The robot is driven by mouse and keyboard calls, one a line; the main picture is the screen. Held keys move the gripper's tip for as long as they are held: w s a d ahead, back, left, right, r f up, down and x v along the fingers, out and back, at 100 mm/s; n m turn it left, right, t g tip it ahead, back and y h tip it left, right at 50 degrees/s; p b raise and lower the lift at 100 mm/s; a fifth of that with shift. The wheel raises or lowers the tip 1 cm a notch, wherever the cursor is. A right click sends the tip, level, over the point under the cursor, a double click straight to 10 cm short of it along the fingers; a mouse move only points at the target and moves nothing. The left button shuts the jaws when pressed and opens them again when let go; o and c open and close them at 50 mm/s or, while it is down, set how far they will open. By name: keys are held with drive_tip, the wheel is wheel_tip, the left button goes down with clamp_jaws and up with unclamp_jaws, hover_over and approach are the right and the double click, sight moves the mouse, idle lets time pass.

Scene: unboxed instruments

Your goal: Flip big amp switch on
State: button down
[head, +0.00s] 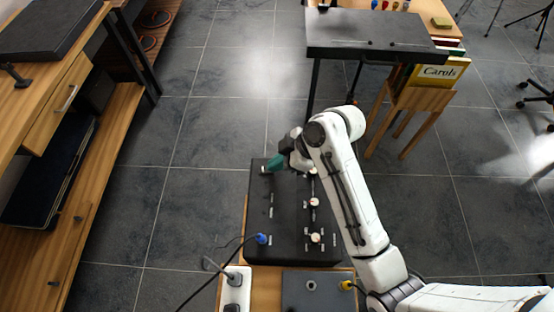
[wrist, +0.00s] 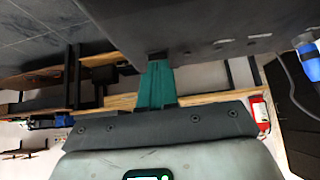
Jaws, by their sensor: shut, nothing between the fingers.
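The big amp (head: 290,222) is a dark flat box with white knobs (head: 314,202) and light marks on its top, in the middle of the head view. A small pale piece, perhaps the switch (head: 265,170), shows at its far left corner. My gripper (head: 273,164) has teal fingers, shut and empty, right beside that piece. In the wrist view the shut fingers (wrist: 157,62) reach up to the amp's dark face (wrist: 215,25), by a small dark part. I cannot tell whether they touch it, or which way the switch is set.
A blue plug (head: 262,239) with a cable sits at the amp's near left. A white power strip (head: 235,289) and a smaller grey box (head: 319,291) lie nearer. A wooden desk (head: 55,158) stands left and a dark table (head: 375,32) behind. Open tiled floor lies between.

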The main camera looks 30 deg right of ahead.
drive_tip(key=shift+s+d+f, duration=0.1)
drive_tip(key=shift+f, duration=0.2)
drive_tip(key=shift+r, duration=0.1)
drive_tip(key=shift+r+p, duration=0.8)
drive_tip(key=shift+p, duration=0.15)
